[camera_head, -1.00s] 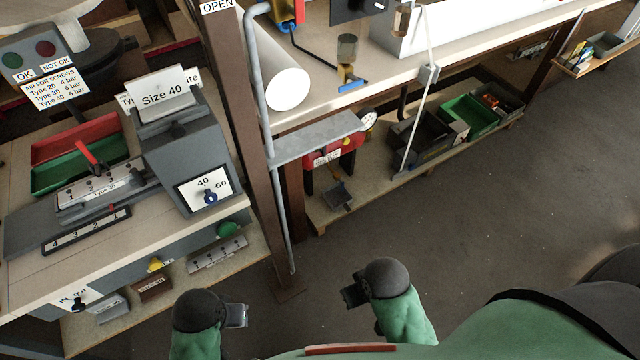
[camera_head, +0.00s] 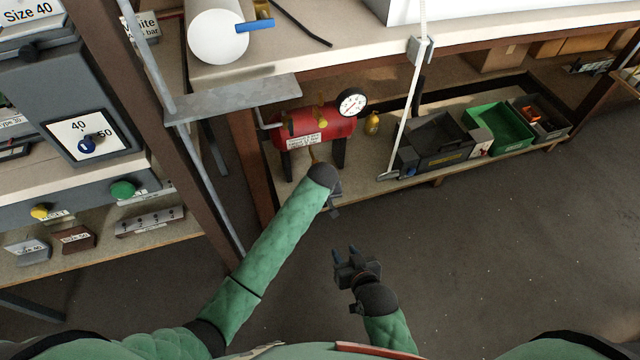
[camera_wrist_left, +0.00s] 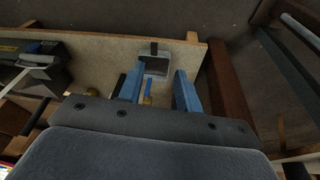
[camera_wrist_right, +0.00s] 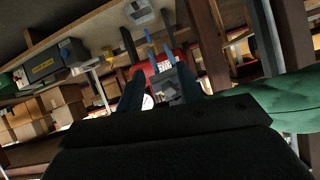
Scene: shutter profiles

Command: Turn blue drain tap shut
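A small blue tap handle with a brass-coloured part (camera_wrist_left: 148,88) shows between the fingers of my left gripper (camera_wrist_left: 159,91) in the left wrist view. These fingers are open and apart; I cannot tell whether one touches the handle. In the head view my left gripper (camera_head: 334,197) is at the shelf's front, below the red tank (camera_head: 314,130), and the tap is hidden by my arm. My right gripper (camera_head: 345,254) is open and empty over the floor, right of my left arm. The red tank also shows ahead in the right wrist view (camera_wrist_right: 160,68).
A grey tray (camera_wrist_left: 156,65) sits close to the left fingers. A gauge (camera_head: 351,103) stands by the tank. Dark (camera_head: 443,140) and green bins (camera_head: 500,128) stand farther right. Another blue lever (camera_head: 255,25) is on the bench above. A brown post (camera_head: 155,130) stands left of the arm.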

